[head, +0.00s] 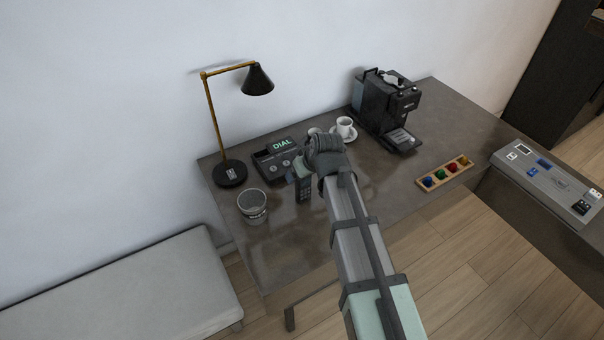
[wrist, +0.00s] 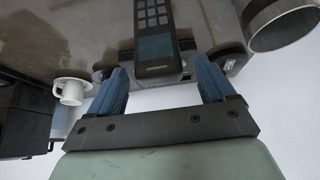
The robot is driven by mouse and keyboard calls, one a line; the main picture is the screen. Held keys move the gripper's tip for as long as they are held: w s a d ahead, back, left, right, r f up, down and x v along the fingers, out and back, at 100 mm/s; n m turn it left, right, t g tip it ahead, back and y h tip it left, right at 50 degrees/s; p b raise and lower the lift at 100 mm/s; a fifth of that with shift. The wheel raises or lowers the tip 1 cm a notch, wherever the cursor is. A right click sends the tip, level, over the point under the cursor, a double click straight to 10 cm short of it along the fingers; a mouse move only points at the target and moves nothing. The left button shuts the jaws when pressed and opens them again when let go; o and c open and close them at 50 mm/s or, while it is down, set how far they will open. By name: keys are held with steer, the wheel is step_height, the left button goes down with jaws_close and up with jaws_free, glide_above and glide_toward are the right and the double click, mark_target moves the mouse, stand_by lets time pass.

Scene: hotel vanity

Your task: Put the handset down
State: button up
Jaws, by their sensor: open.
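The handset (head: 304,190) is dark with a keypad and shows just below my gripper (head: 301,166), over the desk in front of the phone base. In the wrist view the handset (wrist: 155,20) shows its keys and bluish screen, its near end between the fingertips of my gripper (wrist: 161,80). The two blue fingers stand apart, with gaps to either side of the handset. The phone base (head: 268,165) with a lit DIAL display sits behind and left of my gripper, partly hidden by it. I cannot tell whether the handset lies flat on the desk.
A grey bin (head: 252,205) and a lamp (head: 230,173) stand at left. A white cup (head: 345,126) on a saucer and a coffee machine (head: 388,105) stand behind, to the right. A wooden tray (head: 444,174) of coloured capsules lies at right. The front of the desk (head: 290,250) is bare.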

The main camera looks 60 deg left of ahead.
steer(key=v, duration=0.9)
steer(key=shift+d+r, duration=0.15)
steer(key=shift+r, duration=0.05)
